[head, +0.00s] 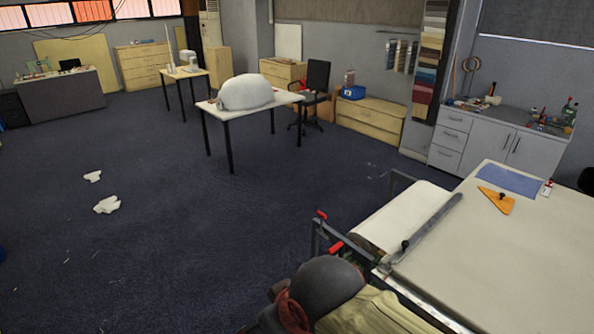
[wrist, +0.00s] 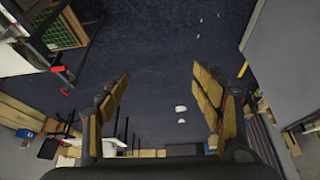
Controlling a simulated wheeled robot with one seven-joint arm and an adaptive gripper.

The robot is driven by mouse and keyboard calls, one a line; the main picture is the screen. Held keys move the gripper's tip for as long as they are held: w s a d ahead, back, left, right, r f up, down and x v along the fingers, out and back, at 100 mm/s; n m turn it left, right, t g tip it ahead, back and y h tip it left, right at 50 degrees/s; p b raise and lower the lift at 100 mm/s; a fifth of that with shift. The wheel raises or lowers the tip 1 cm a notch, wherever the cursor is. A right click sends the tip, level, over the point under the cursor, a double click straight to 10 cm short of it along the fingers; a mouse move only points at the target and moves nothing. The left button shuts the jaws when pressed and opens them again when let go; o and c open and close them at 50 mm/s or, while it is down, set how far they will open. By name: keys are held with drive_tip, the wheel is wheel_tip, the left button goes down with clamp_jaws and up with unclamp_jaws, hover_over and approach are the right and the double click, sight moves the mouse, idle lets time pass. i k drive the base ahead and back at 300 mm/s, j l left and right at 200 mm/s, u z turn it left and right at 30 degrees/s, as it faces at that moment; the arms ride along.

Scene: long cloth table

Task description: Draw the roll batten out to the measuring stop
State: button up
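The roll batten looks to be the long dark grey bar (head: 430,228) lying across the white cloth at the left end of the long cloth table (head: 470,265). A small dark knob (head: 405,245) stands on the bar near its front end. I cannot make out the measuring stop for certain. My gripper (wrist: 160,78) shows in the wrist view with its two tan-padded fingers wide apart. Nothing is between them, only dark floor beyond. The batten is not clearly visible in the wrist view, and I cannot pick out my gripper in the head view.
An orange triangle (head: 497,201) and a blue cloth (head: 510,180) lie on the table. Red handles (head: 334,248) stick out at its left end. A dark rounded shape (head: 325,285) with tan cloth covers the near front corner. Open floor (head: 220,230) lies left.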

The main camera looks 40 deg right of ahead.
sight(407, 246)
drive_tip(key=z, duration=2.15)
drive_tip(key=i+j+z, duration=0.1)
drive_tip(key=i+j, duration=0.55)
drive_tip(key=i, duration=0.15)
